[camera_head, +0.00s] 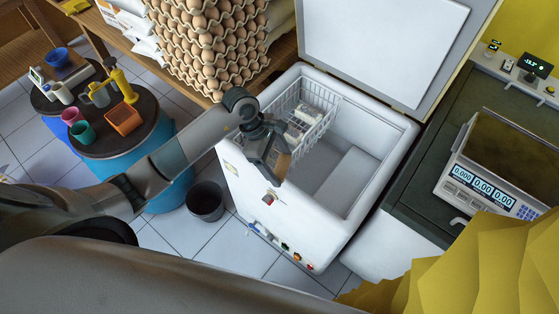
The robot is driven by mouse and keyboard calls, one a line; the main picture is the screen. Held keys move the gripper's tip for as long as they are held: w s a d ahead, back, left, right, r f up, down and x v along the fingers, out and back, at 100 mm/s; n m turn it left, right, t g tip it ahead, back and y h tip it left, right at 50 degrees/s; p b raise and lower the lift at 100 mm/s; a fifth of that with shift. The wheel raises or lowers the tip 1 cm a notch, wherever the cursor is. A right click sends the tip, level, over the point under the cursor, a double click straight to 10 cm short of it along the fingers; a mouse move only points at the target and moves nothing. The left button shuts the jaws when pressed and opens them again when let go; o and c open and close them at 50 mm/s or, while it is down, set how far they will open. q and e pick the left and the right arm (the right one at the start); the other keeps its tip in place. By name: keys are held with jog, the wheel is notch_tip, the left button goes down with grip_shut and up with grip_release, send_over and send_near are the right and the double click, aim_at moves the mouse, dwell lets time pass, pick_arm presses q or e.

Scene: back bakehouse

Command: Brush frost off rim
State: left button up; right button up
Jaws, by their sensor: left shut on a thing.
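The white chest freezer (290,215) stands in the middle with its lid (385,45) raised. Its near left rim (330,207) runs below and beside my left gripper. My left gripper (272,160) comes in from the left and hangs over the left part of this rim. It is shut on a small brown thing, perhaps the brush (283,164), mostly hidden by the fingers. I cannot tell whether it touches the rim, and I cannot make out frost there. My right gripper is not in view.
A wire basket (318,101) with a pale packet hangs inside the freezer. Stacked egg trays (205,45) stand behind. A round drum table (112,145) with cups is at left, a dark bin (205,202) on the floor. A scale (490,185) stands on the right counter.

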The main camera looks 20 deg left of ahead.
pick_arm(q)
notch_tip(320, 180, down, 4)
jog(key=shift+f+b, duration=0.1)
jog(key=shift+b, duration=0.9)
jog(key=shift+f, duration=0.3)
jog(key=shift+f+b, duration=0.45)
jog(key=shift+b, duration=0.15)
jog(key=shift+f+b, duration=0.35)
jog(key=shift+a, duration=0.1)
jog(key=shift+w+a, duration=0.15)
jog(key=shift+a, duration=0.2)
jog(key=shift+w+a+r+b, duration=0.1)
jog(key=shift+w+a+b, duration=0.15)
jog(key=shift+a+b, duration=0.3)
jog(key=shift+w+a+b, duration=0.2)
jog(key=shift+a+b, duration=0.1)
jog(key=shift+a, duration=0.35)
